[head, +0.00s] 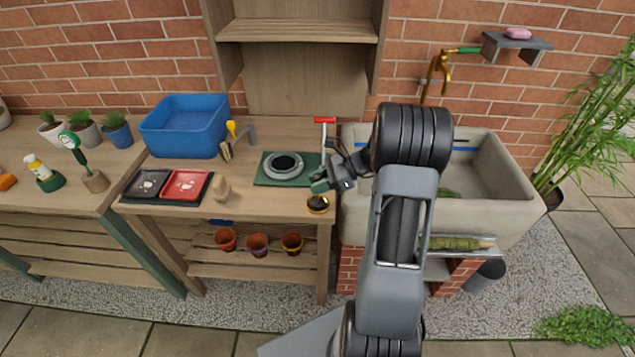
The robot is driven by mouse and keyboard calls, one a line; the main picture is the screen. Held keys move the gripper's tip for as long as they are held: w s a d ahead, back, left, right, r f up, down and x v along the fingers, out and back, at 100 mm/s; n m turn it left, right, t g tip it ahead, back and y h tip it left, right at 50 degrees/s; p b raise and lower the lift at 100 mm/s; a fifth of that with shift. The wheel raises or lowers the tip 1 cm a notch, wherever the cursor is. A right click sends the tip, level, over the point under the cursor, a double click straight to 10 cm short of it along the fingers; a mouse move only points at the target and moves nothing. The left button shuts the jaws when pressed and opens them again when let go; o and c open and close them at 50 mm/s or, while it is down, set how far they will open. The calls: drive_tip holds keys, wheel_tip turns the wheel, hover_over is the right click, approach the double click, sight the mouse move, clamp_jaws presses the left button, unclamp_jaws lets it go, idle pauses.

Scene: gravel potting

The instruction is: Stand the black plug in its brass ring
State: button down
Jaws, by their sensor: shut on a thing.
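The brass ring (318,210) sits on the bench top at its front right corner, near the sink. Its middle looks black; I cannot tell whether that is the plug or the ring's dark inside. My gripper (321,186) is just above and behind the ring, reaching in from the right with its tips angled down to the left. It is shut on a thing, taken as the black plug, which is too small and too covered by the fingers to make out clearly. A green patch shows at the tips. I cannot tell whether anything touches the ring.
A green board (262,180) with a round grey fitting (285,165) lies left of my gripper. A red-handled lever (324,120) stands behind it. The stone sink (500,185) is at right. A small beige object (222,190) and a tray with black and red inserts (166,200) are further left.

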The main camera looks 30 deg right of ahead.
drive_tip(key=c, duration=0.9)
unclamp_jaws()
drive_tip(key=shift+o, duration=0.2)
drive_tip(key=shift+r, duration=0.15)
drive_tip(key=v, duration=1.1)
drive_tip(key=s+a+r+n+h, duration=0.1)
drive_tip(key=s+a+n+h, duration=0.5)
drive_tip(key=a+n, duration=0.3)
drive_tip(key=s+a+r+n+h, duration=0.1)
drive_tip(key=s+a+n+h, duration=0.5)
drive_tip(key=a+n, duration=0.4)
drive_tip(key=s+n, duration=0.1)
drive_tip(key=n, duration=0.1)
drive_tip(key=shift+r+n+g, duration=0.3)
drive_tip(key=shift+r+n, duration=0.1)
drive_tip(key=shift+a, duration=0.1)
